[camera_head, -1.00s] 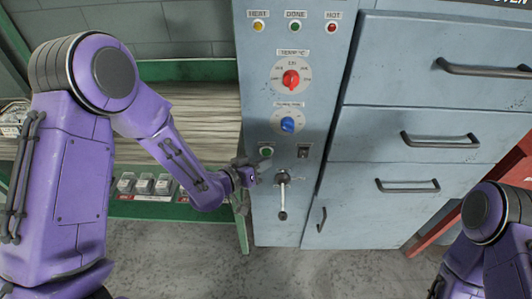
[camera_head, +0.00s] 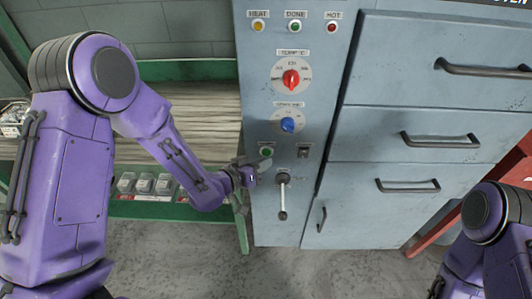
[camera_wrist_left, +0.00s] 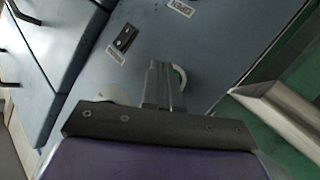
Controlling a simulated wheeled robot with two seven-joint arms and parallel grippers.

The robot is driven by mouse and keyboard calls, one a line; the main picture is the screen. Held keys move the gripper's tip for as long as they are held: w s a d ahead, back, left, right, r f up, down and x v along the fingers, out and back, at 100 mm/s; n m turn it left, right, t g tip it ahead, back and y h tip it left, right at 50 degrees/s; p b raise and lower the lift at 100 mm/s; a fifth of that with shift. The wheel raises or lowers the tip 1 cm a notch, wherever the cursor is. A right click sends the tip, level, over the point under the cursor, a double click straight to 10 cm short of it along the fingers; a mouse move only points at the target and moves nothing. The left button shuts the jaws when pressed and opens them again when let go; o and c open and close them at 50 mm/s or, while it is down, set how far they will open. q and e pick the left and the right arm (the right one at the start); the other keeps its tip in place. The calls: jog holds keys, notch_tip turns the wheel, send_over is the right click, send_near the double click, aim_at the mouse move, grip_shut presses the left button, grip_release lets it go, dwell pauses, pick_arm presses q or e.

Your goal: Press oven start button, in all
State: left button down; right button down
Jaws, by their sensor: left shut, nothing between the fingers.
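The grey oven panel (camera_head: 255,210) carries a small green button (camera_head: 266,152) with a label above it, left of a black switch. My left gripper (camera_head: 264,163) is shut and empty, its fingertips just below the green button in the head view. In the left wrist view the shut fingers (camera_wrist_left: 163,85) point at the panel. A pale round rim (camera_wrist_left: 180,76) shows beside and partly behind them; its middle is hidden. I cannot tell whether the fingertips touch the button. My right arm shows at the lower right, its gripper out of view.
Above the button are a blue knob (camera_head: 288,124), a red knob (camera_head: 291,79) and indicator lamps. A lever (camera_head: 283,198) hangs just right of and below the left gripper. A green bench (camera_head: 190,70) stands to the left; drawers with handles (camera_head: 440,140) fill the right.

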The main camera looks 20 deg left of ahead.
pick_arm(q)
jog(key=shift+w, duration=0.1)
dwell(0.3)
jog(key=shift+w+a, duration=0.15)
jog(key=shift+w, duration=0.2)
jog(key=shift+w+a, duration=0.1)
jog(key=shift+w, duration=0.25)
dwell(0.5)
jog(key=shift+s, duration=0.1)
jog(key=shift+s+d, duration=0.25)
jog(key=shift+s, duration=0.45)
jog(key=shift+s+d, duration=0.25)
jog(key=shift+s, duration=0.55)
jog(key=shift+s+d, duration=0.2)
jog(key=shift+s, duration=0.6)
jog(key=shift+s+d, duration=0.25)
jog(key=shift+s, duration=0.55)
